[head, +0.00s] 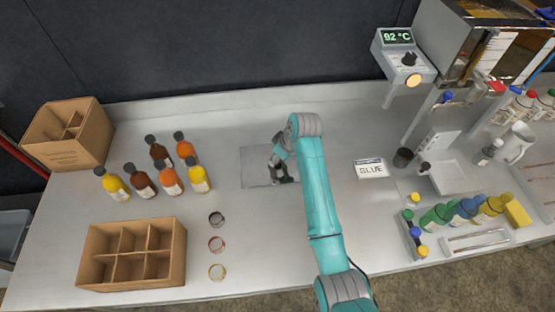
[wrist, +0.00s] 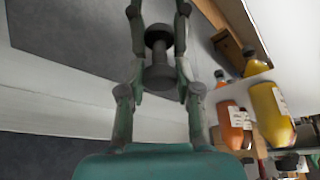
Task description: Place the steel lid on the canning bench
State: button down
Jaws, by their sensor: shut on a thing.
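A flat grey square plate, which looks like the steel lid (head: 256,167), lies level at the middle of the canning bench (head: 225,130). My gripper (head: 283,178) is over its right part, pointing down. In the wrist view my gripper (wrist: 160,60) is shut on a dark, waisted knob (wrist: 159,77) between its fingers. The lid's dark grey surface (wrist: 70,35) spreads behind the knob there. I cannot tell whether the lid touches the bench or hangs just above it. My arm hides the area to the right of the lid.
Several syrup bottles (head: 168,180) stand left of the lid, with a divided carton (head: 135,285) in front. A GLUE card (head: 371,168) and dark cup (head: 403,157) are to the right. Bare bench surrounds the lid.

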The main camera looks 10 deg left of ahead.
jog(key=shift+f, duration=0.85)
jog(key=shift+f, duration=0.15)
jog(key=c, duration=0.8)
grip_release()
jog(key=v, duration=1.2)
jog(key=shift+d, duration=0.1)
